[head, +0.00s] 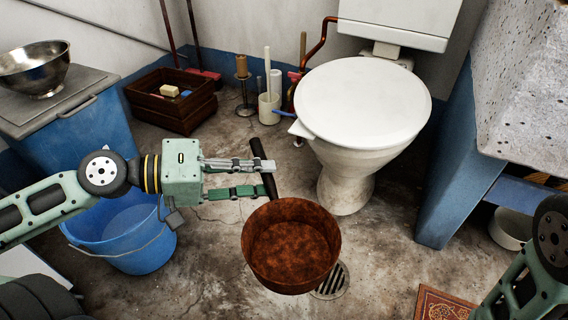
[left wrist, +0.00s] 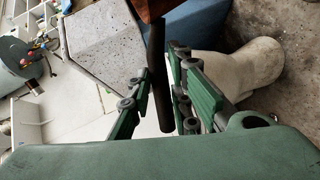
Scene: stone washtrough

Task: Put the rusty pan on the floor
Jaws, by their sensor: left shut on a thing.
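The rusty pan (head: 291,250) is round, deep and reddish brown, with a long dark handle. It hangs open side up in front of the toilet, seemingly above the floor (head: 205,225), and covers part of a drain. My left gripper (head: 268,178) comes in from the left and is shut on the handle. In the left wrist view the dark handle (left wrist: 158,75) passes between the fingers, with a brown piece of the pan (left wrist: 150,8) at the top edge. Part of my right arm shows at the lower right; its gripper is out of view.
The white toilet (head: 362,105) stands behind the pan. A blue bucket (head: 125,235) is under my left arm. A wooden crate (head: 172,98) is at the back, a patterned mat (head: 443,304) at the lower right. A floor drain (head: 332,282) is beside the pan.

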